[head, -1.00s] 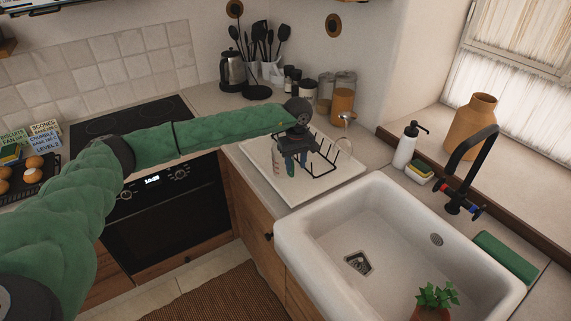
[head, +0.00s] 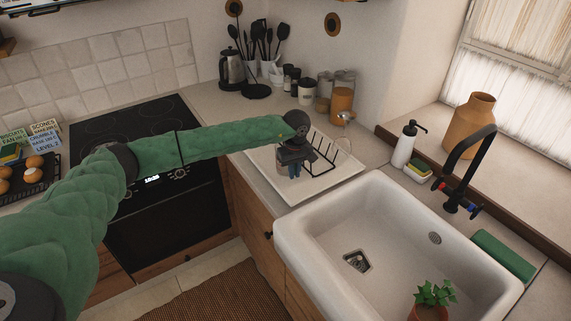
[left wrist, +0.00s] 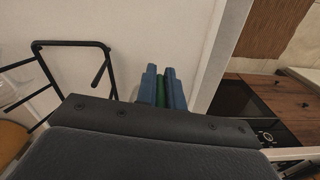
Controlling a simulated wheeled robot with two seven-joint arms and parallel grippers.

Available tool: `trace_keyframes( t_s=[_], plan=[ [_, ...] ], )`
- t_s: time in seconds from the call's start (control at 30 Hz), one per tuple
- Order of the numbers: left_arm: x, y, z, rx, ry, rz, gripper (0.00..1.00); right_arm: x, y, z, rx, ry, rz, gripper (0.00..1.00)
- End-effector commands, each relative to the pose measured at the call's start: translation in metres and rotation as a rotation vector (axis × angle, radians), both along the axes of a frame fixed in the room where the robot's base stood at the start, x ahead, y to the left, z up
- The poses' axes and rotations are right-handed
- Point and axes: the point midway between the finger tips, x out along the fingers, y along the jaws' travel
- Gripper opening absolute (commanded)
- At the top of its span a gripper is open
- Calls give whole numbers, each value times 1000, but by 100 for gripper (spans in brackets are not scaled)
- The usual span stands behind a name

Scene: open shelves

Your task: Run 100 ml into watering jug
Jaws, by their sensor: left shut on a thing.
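The watering jug (head: 282,170), pale with small markings, stands at the left side of the white draining tray (head: 262,160), mostly hidden by my left gripper (head: 296,171). In the left wrist view the blue fingers of my left gripper (left wrist: 163,88) are closed on a narrow green part (left wrist: 162,95), which looks like the jug's handle. The black tap (head: 467,165) stands behind the white sink (head: 330,215), with red and blue marks at its base. My right gripper is not in view.
A black wire rack (head: 325,163) stands on the tray beside the gripper; it also shows in the left wrist view (left wrist: 62,44). A soap bottle (head: 405,145) and sponges (head: 418,170) stand left of the tap.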

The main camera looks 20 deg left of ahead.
Motion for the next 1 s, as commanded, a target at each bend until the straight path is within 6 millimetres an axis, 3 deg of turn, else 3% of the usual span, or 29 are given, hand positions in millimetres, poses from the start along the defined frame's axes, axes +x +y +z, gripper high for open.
trace_keyframes(
  t_s=[0.27, 0.47, 1.0],
  plan=[
    [1, 0, 7, 0, -1, 0, 0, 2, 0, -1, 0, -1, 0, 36],
    [1, 0, 40, -1, -3, 0, 0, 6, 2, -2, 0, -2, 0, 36],
    [-70, -71, 99, 1, -1, -3, 0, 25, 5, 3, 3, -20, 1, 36]
  ],
)
